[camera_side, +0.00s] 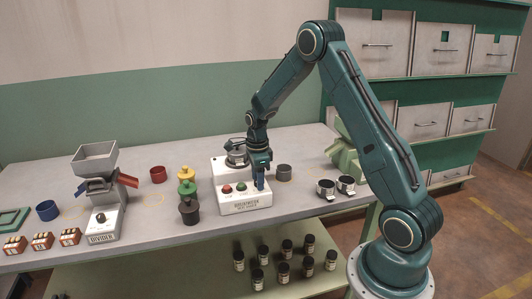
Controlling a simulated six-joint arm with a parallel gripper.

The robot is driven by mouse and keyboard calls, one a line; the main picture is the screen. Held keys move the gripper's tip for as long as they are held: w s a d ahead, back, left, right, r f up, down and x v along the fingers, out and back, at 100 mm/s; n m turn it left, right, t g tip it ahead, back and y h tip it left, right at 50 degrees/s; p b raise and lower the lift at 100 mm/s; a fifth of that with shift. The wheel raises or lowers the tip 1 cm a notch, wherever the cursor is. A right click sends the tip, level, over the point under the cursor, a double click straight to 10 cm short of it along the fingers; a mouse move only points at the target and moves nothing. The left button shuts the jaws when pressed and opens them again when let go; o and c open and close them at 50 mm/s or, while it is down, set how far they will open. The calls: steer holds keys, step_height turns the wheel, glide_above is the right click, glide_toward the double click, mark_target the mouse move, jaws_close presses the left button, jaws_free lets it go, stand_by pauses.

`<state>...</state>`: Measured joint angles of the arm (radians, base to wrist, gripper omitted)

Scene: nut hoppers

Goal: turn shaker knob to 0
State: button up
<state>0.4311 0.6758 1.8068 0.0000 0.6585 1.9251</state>
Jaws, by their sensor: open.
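The white shaker box (243,202) stands near the middle of the table, with a label on its front that is too small to read surely. A red button (227,189) and a green button (242,187) show on its sloped top. My gripper (260,186) points down at the right end of the box, over the place right of the green button. It hides what is there, so I cannot see the knob or its setting. I cannot tell whether the fingers touch it. A grey round unit (236,157) sits at the back of the box.
A divider with a hopper (95,160) stands left, with small labelled boxes (42,241) beside it. Yellow, green and black pots (189,212) stand close left of the shaker. A dark grey cup (284,173) and two metal cups (326,190) stand right.

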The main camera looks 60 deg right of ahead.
jaws_close()
steer(key=shift+n, duration=0.5)
steer(key=n, duration=0.3)
steer(key=shift+n, duration=0.4)
steer(key=n, duration=1.3)
